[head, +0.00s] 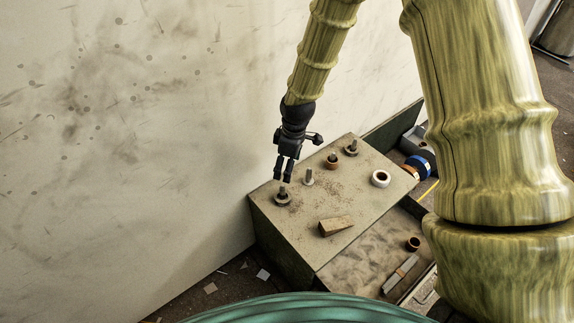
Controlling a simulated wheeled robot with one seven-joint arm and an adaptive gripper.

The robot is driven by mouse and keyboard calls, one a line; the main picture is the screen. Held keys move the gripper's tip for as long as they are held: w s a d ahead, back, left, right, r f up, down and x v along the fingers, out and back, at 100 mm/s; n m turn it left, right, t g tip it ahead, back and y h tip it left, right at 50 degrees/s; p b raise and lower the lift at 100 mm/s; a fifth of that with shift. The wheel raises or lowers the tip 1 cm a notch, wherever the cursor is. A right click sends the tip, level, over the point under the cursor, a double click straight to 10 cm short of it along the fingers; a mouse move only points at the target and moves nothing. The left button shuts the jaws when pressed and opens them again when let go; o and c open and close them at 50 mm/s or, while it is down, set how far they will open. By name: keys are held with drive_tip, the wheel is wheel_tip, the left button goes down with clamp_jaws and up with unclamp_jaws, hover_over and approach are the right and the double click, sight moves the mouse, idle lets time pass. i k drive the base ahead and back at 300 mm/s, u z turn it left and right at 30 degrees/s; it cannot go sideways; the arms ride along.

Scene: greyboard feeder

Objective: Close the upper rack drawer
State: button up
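The rack (290,235) is a low grey-brown box against the pale wall. An open tray-like drawer (350,268) extends from its lower right side, below the top. It looks like the upper rack drawer, though its front edge is partly hidden by my arm and the picture's lower edge. A brown ring (413,243) and pale grey strips (400,275) lie in it. My gripper (284,179) is black and points down over the rack top's far left corner, above a short peg with a dark collar (283,197). Its fingers are slightly parted, with nothing visible between them. Contact with the peg is unclear.
On the rack top stand more pegs (308,177), some with collars, a white ring (380,179) and a wooden wedge (336,225). A blue-banded roll (418,165) and a grey object lie beyond the right edge. The wall is close on the left. Scraps litter the floor.

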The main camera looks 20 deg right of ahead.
sight(361, 269)
drive_tip(key=k, duration=1)
